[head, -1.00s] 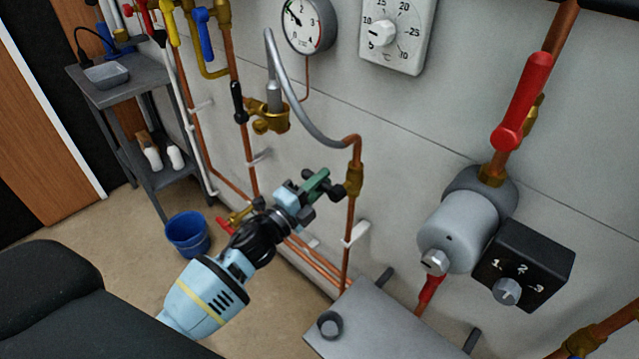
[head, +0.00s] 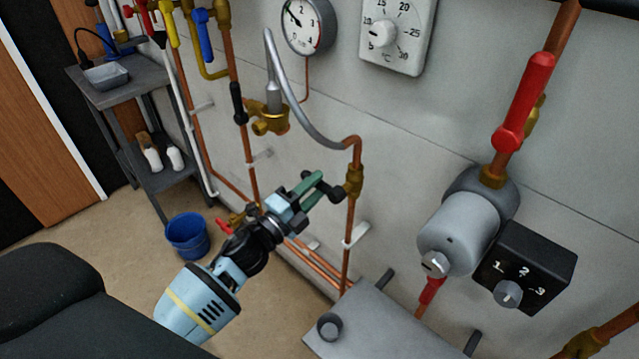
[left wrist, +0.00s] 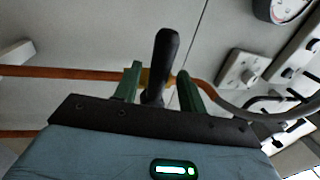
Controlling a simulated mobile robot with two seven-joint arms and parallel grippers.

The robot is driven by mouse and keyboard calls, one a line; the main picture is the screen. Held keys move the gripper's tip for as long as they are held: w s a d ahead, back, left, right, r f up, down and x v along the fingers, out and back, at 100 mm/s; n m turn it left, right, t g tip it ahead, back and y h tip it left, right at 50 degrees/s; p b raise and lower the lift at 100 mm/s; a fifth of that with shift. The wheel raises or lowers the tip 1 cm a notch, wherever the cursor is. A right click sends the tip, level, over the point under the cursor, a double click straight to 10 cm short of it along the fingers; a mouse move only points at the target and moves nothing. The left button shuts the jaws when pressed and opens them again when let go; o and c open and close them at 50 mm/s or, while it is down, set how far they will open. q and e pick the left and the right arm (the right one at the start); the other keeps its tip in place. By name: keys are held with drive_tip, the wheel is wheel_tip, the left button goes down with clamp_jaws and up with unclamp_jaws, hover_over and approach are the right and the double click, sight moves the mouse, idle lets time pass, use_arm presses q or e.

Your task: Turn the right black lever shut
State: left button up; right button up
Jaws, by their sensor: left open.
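The right black lever (head: 337,194) sits on a brass valve (head: 354,180) in a vertical copper pipe at the wall. In the head view it is partly hidden by my left gripper (head: 318,187), whose green fingers are at the lever. In the left wrist view the lever (left wrist: 162,60) stands up between the two green fingers of my left gripper (left wrist: 160,85), with gaps at the sides. The gripper is open around it; contact cannot be told. Another black lever (head: 238,103) hangs on a pipe further left. My right gripper is not in view.
A bent grey hose (head: 290,95) runs above the valve. A grey cylinder (head: 458,232), a black dial box (head: 525,267) and a red lever (head: 524,102) are at right. A grey panel (head: 380,325) lies below. A blue bucket (head: 187,236) stands on the floor.

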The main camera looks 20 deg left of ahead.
sight(316, 188)
use_arm(q)
drive_tip(key=v, duration=0.4)
drive_tip(key=shift+s+f, duration=0.15)
drive_tip(key=shift+s, duration=0.05)
drive_tip(key=shift+s+a+b, duration=0.35)
drive_tip(key=shift+s, duration=0.3)
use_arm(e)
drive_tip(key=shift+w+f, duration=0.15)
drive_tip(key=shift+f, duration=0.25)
use_arm(q)
drive_tip(key=s+d+f+n+g+y+p, duration=0.1)
drive_tip(key=s+f+n+g, duration=0.2)
drive_tip(key=s+f+n, duration=0.3)
drive_tip(key=s+d+f+n+g+y+p, duration=0.2)
drive_tip(key=s+f+n, duration=0.5)
drive_tip(key=s, duration=0.9)
drive_tip(key=s+d+f+n+g+y+p, duration=0.1)
drive_tip(key=s+f+n+g, duration=0.4)
drive_tip(key=s, duration=0.6)
wheel_tip(316, 188, down, 3)
drive_tip(key=shift+s+d+f+n+y+p, duration=0.25)
drive_tip(key=shift+n+y+p, duration=0.25)
drive_tip(key=shift+n, duration=0.6)
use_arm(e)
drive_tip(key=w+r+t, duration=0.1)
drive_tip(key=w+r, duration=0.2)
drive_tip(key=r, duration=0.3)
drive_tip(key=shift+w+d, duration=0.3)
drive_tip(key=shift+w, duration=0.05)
